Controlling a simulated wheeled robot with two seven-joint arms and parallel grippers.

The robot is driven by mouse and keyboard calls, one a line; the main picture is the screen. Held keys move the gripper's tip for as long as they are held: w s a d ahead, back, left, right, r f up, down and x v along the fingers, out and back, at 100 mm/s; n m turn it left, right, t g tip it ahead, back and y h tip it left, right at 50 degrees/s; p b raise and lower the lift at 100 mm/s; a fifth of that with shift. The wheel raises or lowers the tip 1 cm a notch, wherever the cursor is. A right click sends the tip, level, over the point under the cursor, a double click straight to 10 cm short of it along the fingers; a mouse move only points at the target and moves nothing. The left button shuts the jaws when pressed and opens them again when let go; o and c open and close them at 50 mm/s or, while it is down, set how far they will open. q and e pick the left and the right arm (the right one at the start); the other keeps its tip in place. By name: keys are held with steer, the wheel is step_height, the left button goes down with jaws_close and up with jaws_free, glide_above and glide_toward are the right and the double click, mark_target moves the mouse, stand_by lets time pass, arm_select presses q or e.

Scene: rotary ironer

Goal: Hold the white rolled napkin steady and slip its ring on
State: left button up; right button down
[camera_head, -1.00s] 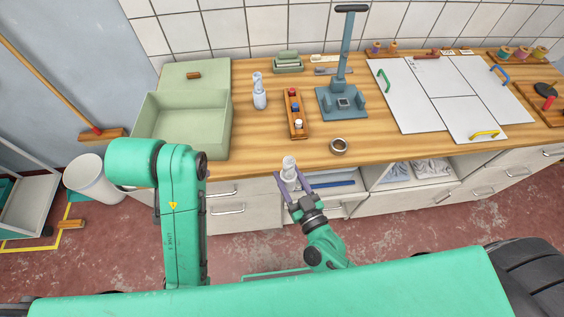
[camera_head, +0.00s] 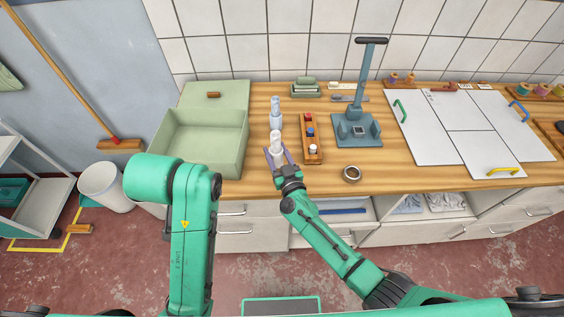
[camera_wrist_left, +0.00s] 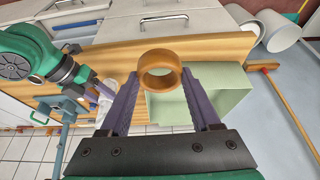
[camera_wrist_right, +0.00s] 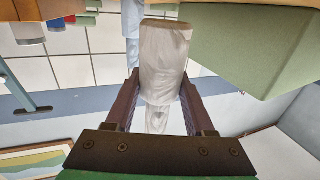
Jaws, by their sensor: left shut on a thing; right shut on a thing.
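The white rolled napkin (camera_head: 277,141) stands roughly upright in my right gripper (camera_head: 278,158), over the front part of the wooden bench. In the right wrist view the napkin (camera_wrist_right: 163,60) fills the space between the fingers, which are shut on it. A brown wooden ring (camera_wrist_left: 160,73) is held between the fingertips of my left gripper (camera_wrist_left: 158,82) in the left wrist view. The ring is apart from the napkin, whose pale shape (camera_wrist_left: 105,98) shows to its left there. In the head view my left gripper and its ring are hidden.
A green open box (camera_head: 205,145) stands left of the napkin.

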steer(key=shift+s+r, duration=0.15)
steer(key=shift+f, duration=1.35)
steer(key=shift+f, duration=0.2)
steer(key=shift+c, duration=2.3)
jaws_free()
steer(key=shift+r, duration=0.1)
